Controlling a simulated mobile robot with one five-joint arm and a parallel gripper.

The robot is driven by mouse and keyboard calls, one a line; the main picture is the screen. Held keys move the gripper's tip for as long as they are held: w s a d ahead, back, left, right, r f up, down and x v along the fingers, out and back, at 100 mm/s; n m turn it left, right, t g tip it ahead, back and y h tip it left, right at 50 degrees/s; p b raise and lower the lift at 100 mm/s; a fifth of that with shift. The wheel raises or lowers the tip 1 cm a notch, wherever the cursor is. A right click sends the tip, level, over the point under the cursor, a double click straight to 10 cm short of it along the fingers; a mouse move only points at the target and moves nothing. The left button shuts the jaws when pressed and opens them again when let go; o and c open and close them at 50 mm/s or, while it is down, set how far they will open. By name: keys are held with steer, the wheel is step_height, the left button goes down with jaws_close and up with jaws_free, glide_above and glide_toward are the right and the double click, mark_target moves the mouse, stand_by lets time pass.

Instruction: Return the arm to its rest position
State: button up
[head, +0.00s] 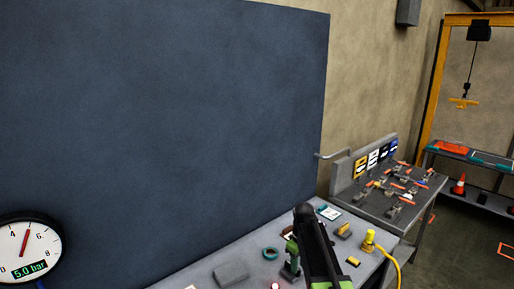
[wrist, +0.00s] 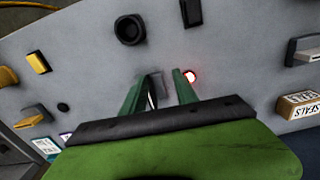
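My arm (head: 316,245) rises from the bottom edge of the head view and bends over the bench. My gripper (head: 289,272) hangs just beyond it, pointing down at the bench top, partly hidden by the arm. In the wrist view my gripper (wrist: 157,90) has its two green fingers apart. A small grey and dark patch shows between them; I cannot tell whether it is an object or part of the bench behind. No held part is clearly visible. A glowing red light (wrist: 190,77) lies just right of the right finger.
The grey bench (head: 235,255) holds several small items, including a yellow part with a cable (head: 369,241) and a dark ring (head: 271,254). A box marked SEALS (wrist: 299,104) shows in the wrist view. A large dark blue panel (head: 160,120) stands behind. A gauge (head: 27,250) reads 5.0 bar.

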steer(key=s+f+m+b, duration=0.1)
steer(key=s+f, duration=0.1)
steer(key=s, duration=0.2)
steer(key=s+f+m+b, duration=0.1)
steer(key=s+f+b, duration=0.1)
steer(key=s, duration=0.3)
steer(key=s+f+m+b, duration=0.1)
steer(key=s+f, duration=0.1)
steer(key=s, duration=0.2)
steer(key=shift+s+d+f+b, duration=0.25)
steer(key=shift+s+f+b, duration=0.1)
steer(key=shift+f+b, duration=0.05)
steer(key=s+m, duration=0.2)
steer(key=s, duration=0.1)
steer(key=s+m, duration=0.1)
steer(key=shift+s+r+p, duration=0.3)
steer(key=shift+s, duration=0.1)
steer(key=shift+w+m, duration=0.3)
steer(key=shift+m, duration=0.5)
steer(key=shift+s, duration=0.1)
